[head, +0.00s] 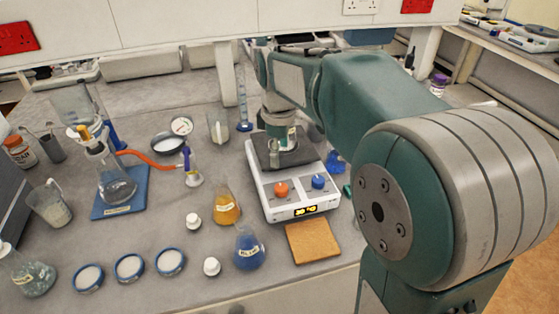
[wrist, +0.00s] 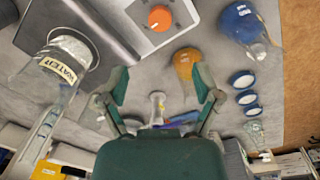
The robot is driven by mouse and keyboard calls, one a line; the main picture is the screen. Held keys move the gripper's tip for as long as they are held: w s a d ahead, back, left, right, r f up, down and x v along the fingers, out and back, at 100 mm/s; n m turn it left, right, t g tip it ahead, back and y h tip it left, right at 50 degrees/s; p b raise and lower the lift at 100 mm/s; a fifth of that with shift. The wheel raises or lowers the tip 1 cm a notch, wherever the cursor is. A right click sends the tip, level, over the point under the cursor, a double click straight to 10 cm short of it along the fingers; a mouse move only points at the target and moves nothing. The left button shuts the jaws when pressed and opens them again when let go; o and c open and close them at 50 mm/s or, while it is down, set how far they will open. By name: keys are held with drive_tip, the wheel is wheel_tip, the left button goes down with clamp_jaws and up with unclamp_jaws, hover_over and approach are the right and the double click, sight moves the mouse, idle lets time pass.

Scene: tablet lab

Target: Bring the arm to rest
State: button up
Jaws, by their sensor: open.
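My arm reaches from the right of the head view, and its end, my gripper (head: 283,150), hangs over the dark top of the white hotplate (head: 292,209). Its fingers are hard to make out there. In the wrist view my gripper (wrist: 160,88) is open, its two green fingers spread wide with nothing between them. The hotplate's orange knob (wrist: 160,18) shows beyond the fingers. A beaker labelled WATER (wrist: 68,60) stands to their left, and an amber flask (wrist: 187,63) lies in view by the right finger.
A blue flask (head: 249,250) and a cork-coloured board (head: 313,242) sit in front of the hotplate. A blue-based measuring cylinder (head: 243,108) stands behind its left side. Several dishes (head: 130,267) line the front left. A filter flask (head: 116,180) stands at left.

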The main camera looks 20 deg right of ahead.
idle(0.4)
drive_tip(key=s+m+t, duration=0.5)
drive_tip(key=s+m, duration=0.6)
drive_tip(key=s, duration=1)
drive_tip(key=shift+d, duration=0.15)
